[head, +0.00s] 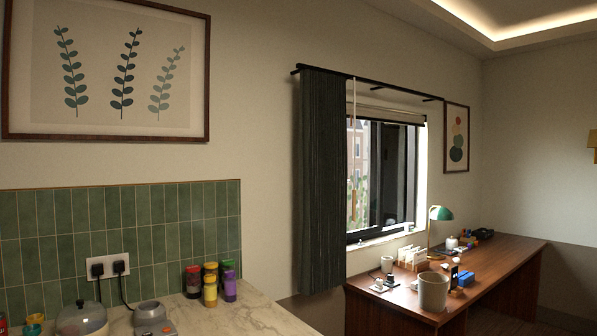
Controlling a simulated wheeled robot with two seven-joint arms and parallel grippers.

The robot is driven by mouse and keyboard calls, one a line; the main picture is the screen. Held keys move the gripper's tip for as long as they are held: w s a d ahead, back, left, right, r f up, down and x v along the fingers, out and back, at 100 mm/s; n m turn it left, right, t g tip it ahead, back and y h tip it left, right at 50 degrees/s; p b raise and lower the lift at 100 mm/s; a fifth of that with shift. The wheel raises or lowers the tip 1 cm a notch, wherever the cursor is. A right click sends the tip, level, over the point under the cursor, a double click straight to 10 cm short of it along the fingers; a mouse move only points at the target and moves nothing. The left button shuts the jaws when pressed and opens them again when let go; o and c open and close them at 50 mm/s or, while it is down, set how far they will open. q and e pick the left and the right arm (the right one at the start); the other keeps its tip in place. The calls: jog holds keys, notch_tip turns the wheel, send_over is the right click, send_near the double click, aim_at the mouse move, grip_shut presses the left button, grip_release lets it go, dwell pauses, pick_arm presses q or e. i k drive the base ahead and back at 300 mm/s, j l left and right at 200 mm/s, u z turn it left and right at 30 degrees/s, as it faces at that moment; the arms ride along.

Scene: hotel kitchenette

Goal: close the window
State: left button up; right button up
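The window (379,178) is in the wall right of centre, with a dark frame and white reveal. Its left part shows brick buildings and greenery outside, and dark frame members stand in its middle and right part. I cannot tell from here how far the sash stands open. A dark curtain (320,180) hangs from a black rod and covers the window's left side. A thin wand with a wooden end (353,205) hangs in front of the glass. Neither of my grippers is in view.
A wooden desk (510,252) stands below the window, bearing a green lamp (440,214), a light bin-like pot (433,291) and small items. A marble counter (235,312) at the lower left holds several spice jars (210,285) and a kettle-like pot (82,318).

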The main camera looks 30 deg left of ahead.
aim_at(378, 228)
jog(key=u, duration=0.55)
jog(key=i+l+z, duration=0.2)
jog(key=i+z, duration=0.15)
jog(key=i, duration=0.4)
jog(key=i+z, duration=0.35)
jog(key=i, duration=0.4)
jog(key=i+z, duration=0.25)
jog(key=i, duration=0.5)
jog(key=i+z, duration=0.25)
jog(key=i, duration=0.45)
jog(key=i+l+u, duration=0.1)
jog(key=i, duration=0.6)
jog(key=i+l, duration=0.2)
jog(key=i, duration=0.55)
jog(key=i+l+u, duration=0.65)
jog(key=l, duration=0.25)
jog(key=i+l+u, duration=0.35)
jog(key=l, duration=0.25)
jog(key=i+l, duration=0.1)
jog(key=l, duration=0.75)
jog(key=i, duration=0.05)
